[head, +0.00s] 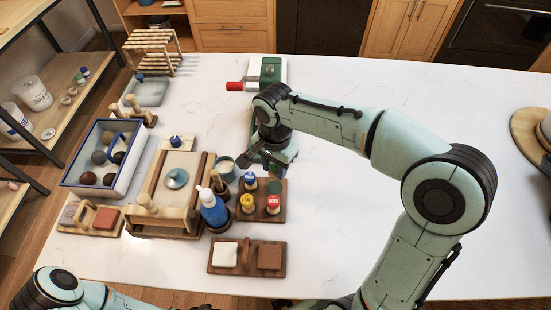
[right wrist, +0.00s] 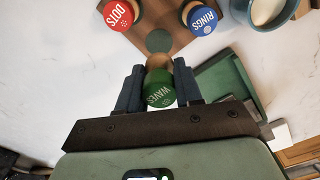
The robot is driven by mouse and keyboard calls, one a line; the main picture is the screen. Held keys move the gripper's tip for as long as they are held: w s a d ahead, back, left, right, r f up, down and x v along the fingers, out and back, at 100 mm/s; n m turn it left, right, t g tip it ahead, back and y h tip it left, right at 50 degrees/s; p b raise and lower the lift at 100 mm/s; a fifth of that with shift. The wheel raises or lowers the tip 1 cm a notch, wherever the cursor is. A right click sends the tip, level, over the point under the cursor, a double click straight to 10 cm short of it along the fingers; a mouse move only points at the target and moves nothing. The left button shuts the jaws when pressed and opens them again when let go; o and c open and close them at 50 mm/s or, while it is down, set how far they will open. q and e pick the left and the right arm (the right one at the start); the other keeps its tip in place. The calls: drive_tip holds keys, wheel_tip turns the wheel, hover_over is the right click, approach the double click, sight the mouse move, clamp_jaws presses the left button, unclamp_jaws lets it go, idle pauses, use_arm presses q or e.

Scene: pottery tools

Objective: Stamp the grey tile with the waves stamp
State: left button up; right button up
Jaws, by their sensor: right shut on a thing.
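The waves stamp (right wrist: 159,88), with a green top lettered WAVES, stands between the fingers of my right gripper (right wrist: 159,92), which is shut on it. In the head view my right gripper (head: 270,160) is just behind the stamp rack (head: 262,214); the stamp is hidden there. A greyish speckled tile (head: 69,213), seemingly the grey tile, lies on a small wooden tray at the left, well away from the gripper. Only part of my left arm shows at the bottom left; its gripper is out of view.
The rack holds the blue RINGS stamp (right wrist: 203,20), red DOTS stamp (right wrist: 119,14) and a yellow stamp (head: 247,202); one green spot is bare. A blue bottle (head: 213,212) and a cup (head: 225,168) stand beside it. A front tray holds a white tile (head: 225,254).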

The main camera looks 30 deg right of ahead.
sight(275, 187)
drive_tip(key=shift+s+a+f+b, duration=0.15)
drive_tip(key=shift+f+b, duration=0.15)
drive_tip(key=shift+f, duration=0.4)
use_arm(q)
drive_tip(key=shift+s+f+b, duration=0.45)
drive_tip(key=shift+f+b, duration=0.05)
drive_tip(key=shift+f, duration=0.25)
drive_tip(key=shift+s+f+b, duration=0.5)
drive_tip(key=shift+f, duration=0.3)
drive_tip(key=shift+s+f+b, duration=0.45)
drive_tip(key=shift+f+b, duration=0.05)
drive_tip(key=shift+f, duration=0.25)
use_arm(e)
drive_tip(key=shift+f, duration=2.4)
use_arm(q)
drive_tip(key=shift+s+f, duration=0.1)
drive_tip(key=shift+f, duration=0.15)
use_arm(e)
drive_tip(key=shift+f, duration=0.3)
drive_tip(key=o, duration=1.1)
wheel_tip(275, 187, up, 13)
drive_tip(key=shift+r+p, duration=0.2)
drive_tip(key=shift+p, duration=0.7)
use_arm(q)
drive_tip(key=r, duration=0.1)
drive_tip(key=w+r, duration=0.1)
drive_tip(key=shift+w+r, duration=0.15)
drive_tip(key=shift+r, duration=0.15)
